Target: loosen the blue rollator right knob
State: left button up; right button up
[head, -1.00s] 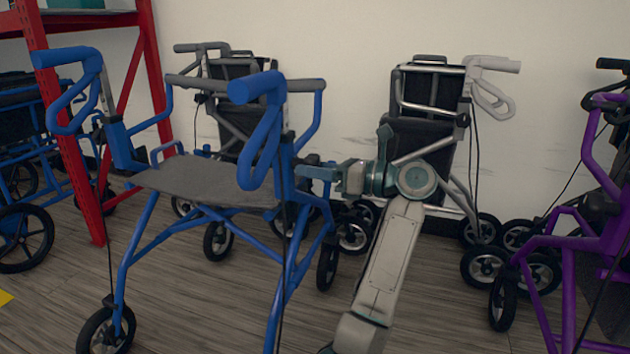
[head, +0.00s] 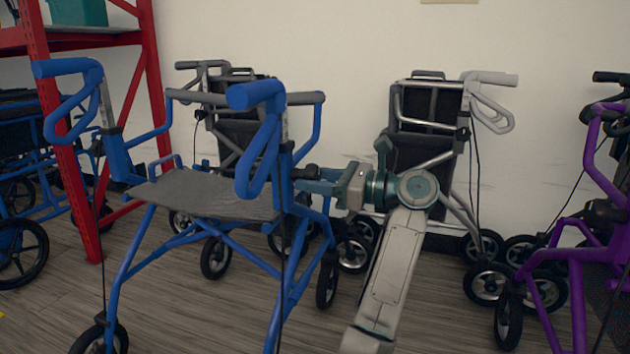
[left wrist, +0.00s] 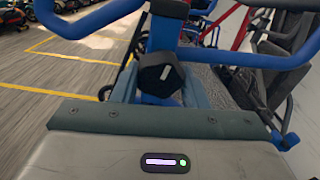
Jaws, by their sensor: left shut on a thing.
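The blue rollator (head: 205,195) stands at left centre in the head view, with a grey seat and two blue loop handles. Its right-side knob (head: 306,172) is small and black, on the right upright below the handle. The knob (left wrist: 160,74) shows large and faceted in the left wrist view, in front of a blue upright. My left gripper (head: 314,183) reaches the knob from the right and is shut on it. The fingertips are partly hidden behind the blue frame. My right gripper is in neither view.
A grey rollator (head: 430,120) stands behind my left arm, and another dark one (head: 235,125) stands behind the blue rollator. A purple rollator (head: 590,255) is at the right. A red rack (head: 65,150) stands at the left. Floor shows between the blue and purple rollators.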

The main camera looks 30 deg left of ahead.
pick_arm(q)
jog(key=o, duration=1)
jog(key=p+v, duration=0.4)
jog(key=v, duration=0.7)
jog(key=shift+f, duration=0.1)
jog(key=shift+s, duration=0.1)
